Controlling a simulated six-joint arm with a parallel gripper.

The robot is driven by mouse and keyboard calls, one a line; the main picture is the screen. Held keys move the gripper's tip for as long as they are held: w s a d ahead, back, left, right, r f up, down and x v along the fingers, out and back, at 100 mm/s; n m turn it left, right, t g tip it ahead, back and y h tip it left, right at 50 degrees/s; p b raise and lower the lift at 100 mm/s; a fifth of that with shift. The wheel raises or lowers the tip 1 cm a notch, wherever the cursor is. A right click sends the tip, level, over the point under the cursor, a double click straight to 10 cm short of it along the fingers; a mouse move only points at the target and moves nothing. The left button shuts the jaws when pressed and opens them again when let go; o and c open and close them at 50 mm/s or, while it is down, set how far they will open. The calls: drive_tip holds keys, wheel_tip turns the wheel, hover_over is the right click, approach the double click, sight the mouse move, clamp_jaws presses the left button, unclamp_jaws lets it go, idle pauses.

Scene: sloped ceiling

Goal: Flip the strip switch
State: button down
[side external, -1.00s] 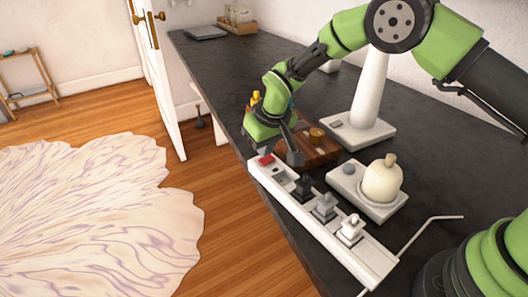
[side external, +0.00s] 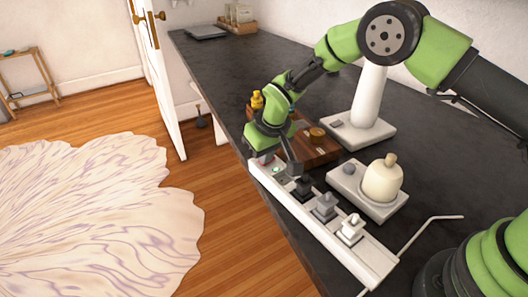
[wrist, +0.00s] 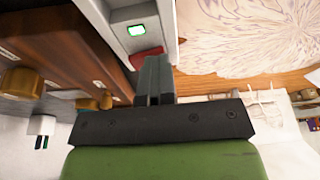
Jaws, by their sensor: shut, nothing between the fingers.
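The white power strip (side external: 328,232) lies along the front edge of the dark counter, with several plugs in it. Its red switch (wrist: 146,57) is at the far end, partly hidden by my fingers in the wrist view. In the side view, my wrist stands over the far end of the strip.
A wooden tray (side external: 322,154) with small jars sits just behind the strip. A white lamp base (side external: 352,132) and a cream pot on a white stand (side external: 382,180) are farther right.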

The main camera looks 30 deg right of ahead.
drive_tip(key=shift+d+r, duration=0.15)
drive_tip(key=shift+d, duration=0.6)
drive_tip(key=shift+r, duration=0.15)
drive_tip(key=shift+r, duration=0.35)
drive_tip(key=w+v, duration=0.1)
drive_tip(key=v, duration=1.2)
drive_tip(key=shift+r, duration=0.15)
drive_tip(key=shift+w+d, duration=0.1)
drive_tip(key=shift+d, duration=0.35)
drive_tip(key=shift+f, duration=0.2)
